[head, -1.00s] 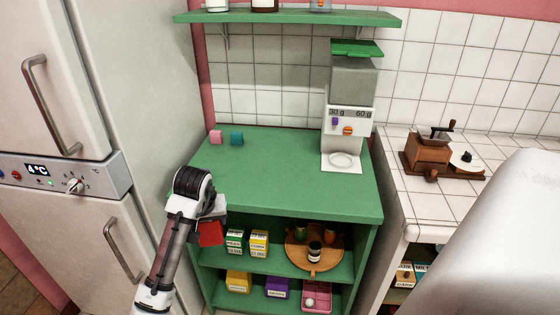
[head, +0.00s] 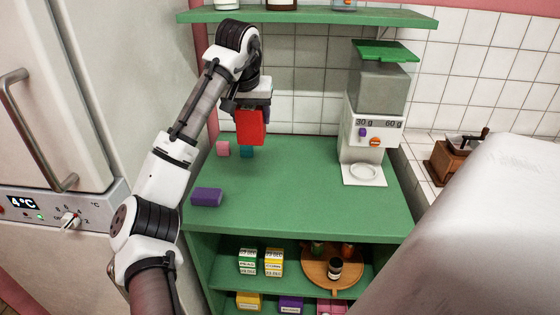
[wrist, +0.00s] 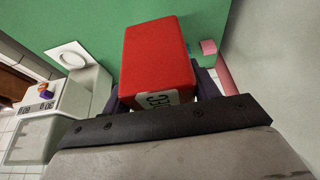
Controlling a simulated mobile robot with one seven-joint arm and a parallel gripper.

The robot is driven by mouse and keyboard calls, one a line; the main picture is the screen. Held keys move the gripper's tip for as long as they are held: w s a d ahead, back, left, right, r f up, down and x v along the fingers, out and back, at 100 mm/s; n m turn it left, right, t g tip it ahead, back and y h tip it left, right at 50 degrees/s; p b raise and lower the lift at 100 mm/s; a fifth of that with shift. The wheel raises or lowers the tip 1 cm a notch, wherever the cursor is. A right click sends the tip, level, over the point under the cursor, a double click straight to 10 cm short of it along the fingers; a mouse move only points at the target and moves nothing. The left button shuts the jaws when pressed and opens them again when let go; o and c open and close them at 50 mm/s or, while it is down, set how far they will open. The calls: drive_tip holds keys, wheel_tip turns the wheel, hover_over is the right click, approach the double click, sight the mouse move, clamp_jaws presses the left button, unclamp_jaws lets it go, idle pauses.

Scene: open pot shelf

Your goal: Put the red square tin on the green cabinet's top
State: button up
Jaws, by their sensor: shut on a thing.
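The red square tin (head: 250,126) is held in my gripper (head: 248,106), at the back left of the green cabinet's top (head: 300,195). It appears raised above the surface. In the wrist view the red tin (wrist: 158,58) fills the space between the two dark fingers of my gripper (wrist: 160,90), with a white printed label at its near end. Green surface shows behind the tin there. How high the tin is above the top I cannot tell exactly.
On the top are a pink block (head: 223,149), a teal block (head: 246,152), a purple block (head: 207,197) and a dispenser (head: 378,120) at right. A green wall shelf (head: 310,16) hangs above. The top's middle and front are clear. Boxes (head: 273,262) stand on the shelf below.

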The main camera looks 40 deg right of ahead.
wheel_tip(320, 180, down, 20)
drive_tip(key=p, duration=0.3)
drive_tip(key=shift+s+r, duration=0.1)
drive_tip(key=shift+r, duration=0.1)
drive_tip(key=o, duration=1.3)
drive_tip(key=shift+f, duration=0.1)
drive_tip(key=b+v, duration=0.2)
drive_tip(key=v, duration=1)
drive_tip(key=shift+b, duration=0.35)
